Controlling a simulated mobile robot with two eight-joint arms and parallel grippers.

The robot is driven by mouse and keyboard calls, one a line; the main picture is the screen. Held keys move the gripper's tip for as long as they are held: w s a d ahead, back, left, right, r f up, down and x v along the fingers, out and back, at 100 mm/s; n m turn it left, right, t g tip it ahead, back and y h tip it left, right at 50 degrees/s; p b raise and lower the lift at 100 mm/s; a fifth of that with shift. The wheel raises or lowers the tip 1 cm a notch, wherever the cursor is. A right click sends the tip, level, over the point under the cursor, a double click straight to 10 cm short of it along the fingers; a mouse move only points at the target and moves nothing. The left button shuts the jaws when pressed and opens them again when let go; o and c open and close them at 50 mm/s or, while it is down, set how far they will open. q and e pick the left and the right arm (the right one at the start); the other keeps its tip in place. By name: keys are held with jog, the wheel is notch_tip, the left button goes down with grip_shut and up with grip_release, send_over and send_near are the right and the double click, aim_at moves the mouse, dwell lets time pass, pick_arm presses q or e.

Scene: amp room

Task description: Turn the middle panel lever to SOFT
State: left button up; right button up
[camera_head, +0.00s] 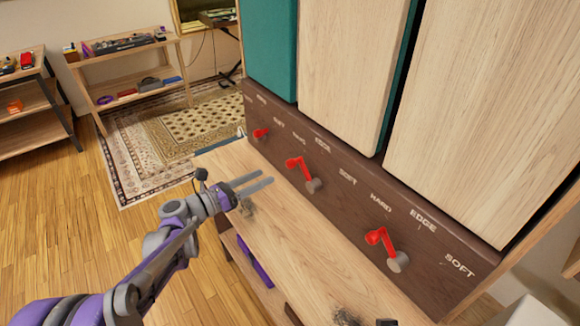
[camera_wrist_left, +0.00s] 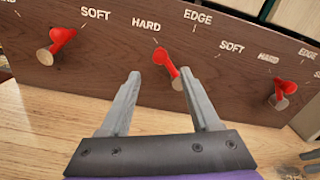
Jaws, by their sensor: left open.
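The dark brown panel (camera_head: 340,205) carries three red levers with HARD, EDGE and SOFT labels. The middle lever (camera_head: 298,167) has its red handle tilted up-left from its grey pivot, toward HARD; its SOFT label is to the lower right. In the left wrist view, the middle lever (camera_wrist_left: 165,64) also leans up-left toward HARD. My left gripper (camera_head: 266,178) is open in front of the panel, left of the middle lever. In the left wrist view its fingers (camera_wrist_left: 160,66) appear on either side of the handle; contact cannot be told.
The far lever (camera_head: 261,133) and near lever (camera_head: 382,240) flank the middle one. Large wood and teal blocks rise above. Shelves (camera_head: 130,80) and a rug (camera_head: 150,140) are behind left.

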aim_at(287, 166)
pick_arm(q)
jog(key=x, duration=1)
jog(key=shift+w+d, duration=0.15)
jog(key=shift+d, duration=0.05)
grip_shut()
dwell(1.1)
